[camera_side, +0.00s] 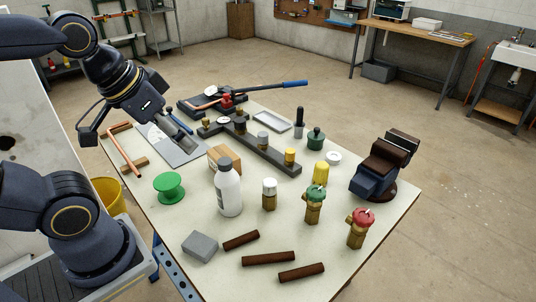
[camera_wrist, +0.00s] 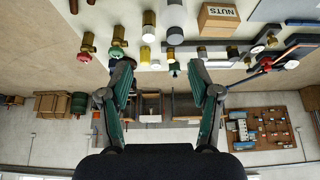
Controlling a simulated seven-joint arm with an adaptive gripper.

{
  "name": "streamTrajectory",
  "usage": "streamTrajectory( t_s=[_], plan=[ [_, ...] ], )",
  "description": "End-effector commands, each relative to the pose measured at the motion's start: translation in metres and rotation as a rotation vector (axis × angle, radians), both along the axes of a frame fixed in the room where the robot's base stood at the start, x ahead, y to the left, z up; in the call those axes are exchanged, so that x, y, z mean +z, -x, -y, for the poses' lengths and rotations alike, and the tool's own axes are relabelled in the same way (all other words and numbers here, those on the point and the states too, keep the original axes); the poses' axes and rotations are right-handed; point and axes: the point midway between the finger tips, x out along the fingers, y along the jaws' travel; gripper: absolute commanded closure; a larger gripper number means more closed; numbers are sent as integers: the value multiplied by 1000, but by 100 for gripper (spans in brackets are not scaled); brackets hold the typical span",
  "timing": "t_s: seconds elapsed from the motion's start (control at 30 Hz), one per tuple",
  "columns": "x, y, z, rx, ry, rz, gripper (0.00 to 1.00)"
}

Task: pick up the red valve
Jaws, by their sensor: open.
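The red valve (camera_side: 360,228) has a brass body and a red handle. It stands upright at the front right of the table, just in front of the green valve (camera_side: 315,203). In the wrist view the red valve (camera_wrist: 87,46) is at the upper left, with the green valve (camera_wrist: 119,42) beside it. My gripper (camera_wrist: 160,92) shows two spread fingers with nothing between them. The red valve lies beyond the left finger's tip, apart from it. In the side view my arm's end is over the table's back left, well away from the red valve.
Around the valves stand a yellow cylinder (camera_side: 320,173), a white-capped brass fitting (camera_side: 269,194) and a white bottle (camera_side: 229,190). A dark vise (camera_side: 384,166) stands at the right edge. Brown rods (camera_side: 268,259) lie in front. A NUTS box (camera_wrist: 218,18) is farther off.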

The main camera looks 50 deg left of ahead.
Motion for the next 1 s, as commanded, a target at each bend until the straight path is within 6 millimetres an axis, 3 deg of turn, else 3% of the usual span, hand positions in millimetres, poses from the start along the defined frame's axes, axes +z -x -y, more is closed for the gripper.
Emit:
streamTrajectory(
  t_s=[0.37,0.5,0.67,0.77,0.83,1.0],
  plan=[
    [2,-3,0,-28,-15,16,31],
    [41,-46,12,-152,-86,128,31],
    [56,-115,50,-343,-150,147,31],
    [48,-160,87,-472,-162,138,31],
    [32,-188,117,-559,-154,119,31],
    [-25,-229,181,-711,-99,46,31]
  ],
)
